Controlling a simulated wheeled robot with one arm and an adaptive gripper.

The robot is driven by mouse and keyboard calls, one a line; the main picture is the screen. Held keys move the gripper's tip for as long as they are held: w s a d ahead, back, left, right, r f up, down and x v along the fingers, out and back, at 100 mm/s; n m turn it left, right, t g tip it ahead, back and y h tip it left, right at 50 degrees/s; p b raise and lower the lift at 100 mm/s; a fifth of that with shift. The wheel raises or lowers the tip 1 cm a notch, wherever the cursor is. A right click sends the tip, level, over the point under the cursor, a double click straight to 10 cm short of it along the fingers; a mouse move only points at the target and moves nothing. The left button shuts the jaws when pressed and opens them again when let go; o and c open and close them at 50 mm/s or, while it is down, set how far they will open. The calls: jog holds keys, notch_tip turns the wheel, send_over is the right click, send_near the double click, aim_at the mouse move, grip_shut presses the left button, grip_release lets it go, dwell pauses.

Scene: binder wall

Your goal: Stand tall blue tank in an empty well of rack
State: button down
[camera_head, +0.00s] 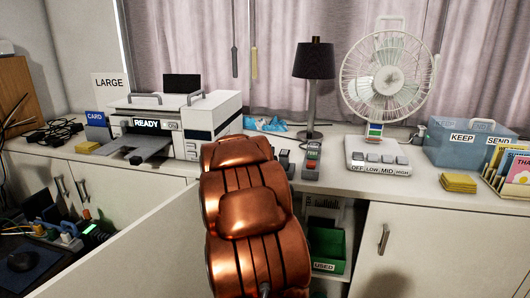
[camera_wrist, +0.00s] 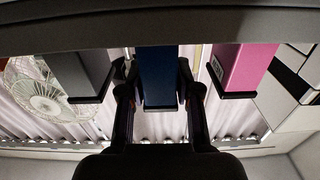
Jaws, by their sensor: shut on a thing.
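In the wrist view, which looks upside down, my gripper (camera_wrist: 160,97) is shut on a blue tank (camera_wrist: 158,75). One black finger lies on each side of it. A dark grey tank (camera_wrist: 78,72) is to the left and a pink tank (camera_wrist: 243,70) with a small label is to the right, both apart from my gripper. A dark grey band (camera_wrist: 160,31) crosses the top of this view and hides the tanks' far ends; I cannot tell if it is the rack. No wells show. In the head view my copper arm hides my gripper and the tank.
On the counter stand a printer (camera_head: 180,122) at left, a black lamp (camera_head: 313,75), a white fan (camera_head: 388,85) with buttons, a blue-grey box (camera_head: 465,140) and a yellow pad (camera_head: 459,183). A green bin (camera_head: 328,248) sits in the open shelf below. The counter's right front has some free room.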

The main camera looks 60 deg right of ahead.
jog(key=shift+f, duration=0.65)
jog(key=c, duration=0.7)
grip_release()
jog(key=shift+v, duration=6.05)
jog(key=shift+d, duration=0.1)
